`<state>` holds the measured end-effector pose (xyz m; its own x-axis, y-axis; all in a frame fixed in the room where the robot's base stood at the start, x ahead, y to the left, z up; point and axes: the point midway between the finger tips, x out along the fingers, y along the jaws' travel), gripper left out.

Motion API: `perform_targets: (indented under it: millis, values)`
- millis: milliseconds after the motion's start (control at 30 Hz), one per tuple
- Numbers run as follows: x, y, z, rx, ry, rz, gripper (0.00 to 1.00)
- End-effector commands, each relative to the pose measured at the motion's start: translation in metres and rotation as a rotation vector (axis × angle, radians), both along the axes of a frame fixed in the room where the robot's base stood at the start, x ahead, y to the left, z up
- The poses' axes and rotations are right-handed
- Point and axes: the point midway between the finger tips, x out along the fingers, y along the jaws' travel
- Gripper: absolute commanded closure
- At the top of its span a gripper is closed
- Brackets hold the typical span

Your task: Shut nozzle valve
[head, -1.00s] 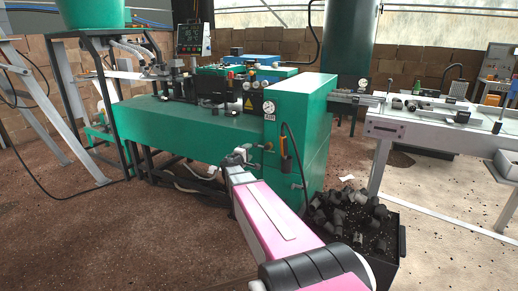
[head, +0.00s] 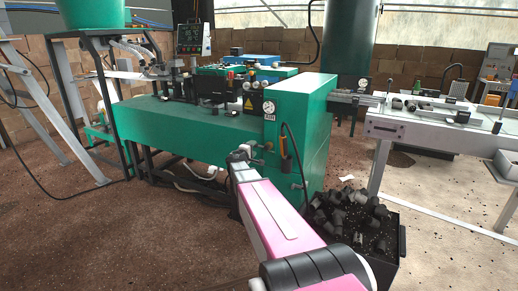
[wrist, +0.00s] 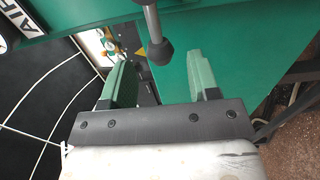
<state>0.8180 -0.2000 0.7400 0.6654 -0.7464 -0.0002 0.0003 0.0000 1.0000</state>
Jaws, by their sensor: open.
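The green machine cabinet (head: 300,110) stands in the middle of the head view, with a gauge and AIR label on its left face. My gripper (head: 242,152) is low in front of that face, near small fittings. In the wrist view my gripper (wrist: 160,78) is open, its two green fingers apart with nothing held. A grey rod with a thick rounded end (wrist: 158,48) hangs into view just beyond and between the fingers. It may be the nozzle valve's handle; its link to the valve is out of view. I cannot tell whether it touches a finger.
A black bin of dark plugs (head: 350,220) stands right of my arm. The long green bench (head: 190,130) extends left. A grey conveyor table (head: 425,128) is at right. The floor at left is mostly open.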

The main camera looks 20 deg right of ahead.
Motion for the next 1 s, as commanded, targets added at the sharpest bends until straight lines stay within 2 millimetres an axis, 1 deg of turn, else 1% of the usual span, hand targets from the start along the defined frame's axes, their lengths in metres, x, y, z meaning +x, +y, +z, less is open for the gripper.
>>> perform_targets:
  millis: [700, 967, 1000]
  values:
    - [0.021, -0.023, 0.0, 0.0, 0.0, 0.0, 0.45]
    - [0.022, -0.024, 0.0, 0.0, 0.0, 0.0, 0.45]
    - [0.022, -0.024, 0.0, 0.0, 0.0, 0.0, 0.48]
